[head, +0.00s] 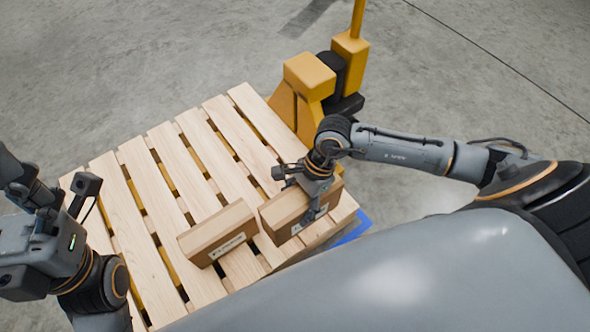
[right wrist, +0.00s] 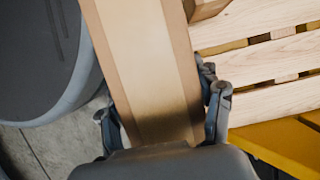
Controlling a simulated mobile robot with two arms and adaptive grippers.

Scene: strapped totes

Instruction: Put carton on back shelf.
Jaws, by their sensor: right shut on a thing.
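A brown carton with a white label (head: 283,211) is held by my right gripper (head: 308,196), over the front right part of the wooden pallet (head: 183,168). In the right wrist view the same carton (right wrist: 145,60) runs between the two fingers of the right gripper (right wrist: 163,115), one on each side. I cannot tell whether the carton still touches the slats. A second brown carton (head: 218,233) lies on the pallet just left of it. My left gripper (head: 45,235) is at the left edge, away from both cartons, its fingers not clear. No shelf is in view.
A yellow pallet jack (head: 310,77) stands at the pallet's far right side. A blue patch (head: 354,228) shows beside the pallet's right corner. My grey body fills the lower right. The left slats are bare and the concrete floor beyond is clear.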

